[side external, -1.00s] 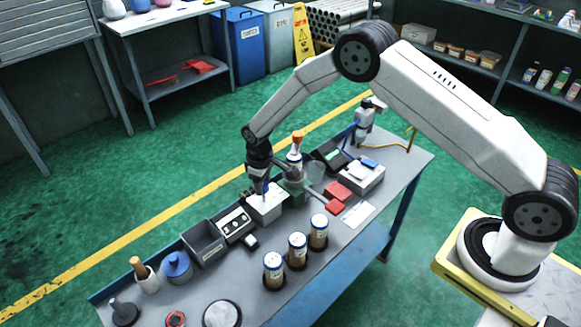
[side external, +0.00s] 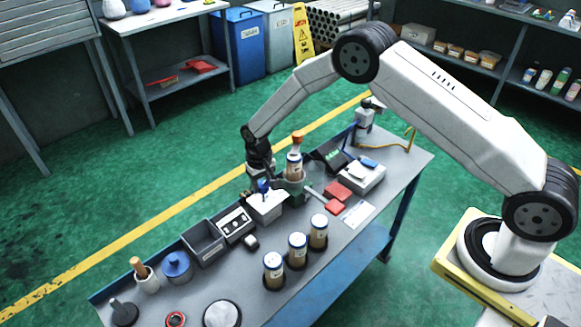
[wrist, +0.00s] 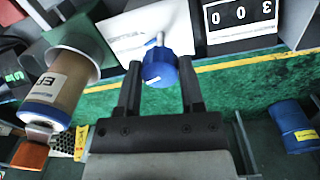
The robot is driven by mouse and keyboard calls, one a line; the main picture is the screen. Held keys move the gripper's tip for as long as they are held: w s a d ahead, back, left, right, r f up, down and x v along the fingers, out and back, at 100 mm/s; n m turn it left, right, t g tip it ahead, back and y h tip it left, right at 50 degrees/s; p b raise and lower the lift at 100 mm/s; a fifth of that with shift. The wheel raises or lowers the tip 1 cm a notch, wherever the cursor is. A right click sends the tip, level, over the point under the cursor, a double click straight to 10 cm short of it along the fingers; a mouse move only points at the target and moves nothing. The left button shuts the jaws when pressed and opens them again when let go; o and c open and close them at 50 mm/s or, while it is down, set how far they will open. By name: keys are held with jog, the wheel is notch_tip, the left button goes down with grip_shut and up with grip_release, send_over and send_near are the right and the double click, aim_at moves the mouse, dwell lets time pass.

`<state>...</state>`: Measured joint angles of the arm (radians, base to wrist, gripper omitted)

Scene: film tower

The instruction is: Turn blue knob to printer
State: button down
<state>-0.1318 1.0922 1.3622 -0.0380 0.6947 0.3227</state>
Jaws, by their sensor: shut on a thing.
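The blue knob (side external: 263,186) stands on a white box (side external: 267,207) on the workbench. In the wrist view the knob (wrist: 158,70) sits between the two dark fingers of my gripper (wrist: 160,65), with a pale stem beyond it. My gripper (side external: 258,170) is shut on the knob. In the side view it comes in at the box from the back. The white panel (wrist: 125,30) in the wrist view has markings too small to read, so I cannot tell which setting the knob points at.
An upright bottle with an orange cap (side external: 295,163) stands close right of my gripper. Several capped brown jars (side external: 298,246) stand in front. A grey bin (side external: 204,243) and a black-and-white device (side external: 236,224) lie to the left. A counter panel (wrist: 240,18) shows in the wrist view.

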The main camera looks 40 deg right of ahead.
aim_at(262, 185)
jog(key=shift+m, duration=0.7)
jog(key=shift+c, duration=1.1)
grip_release()
jog(key=shift+r, duration=0.1)
jog(key=shift+a+r, duration=0.1)
jog(key=shift+r, duration=3.75)
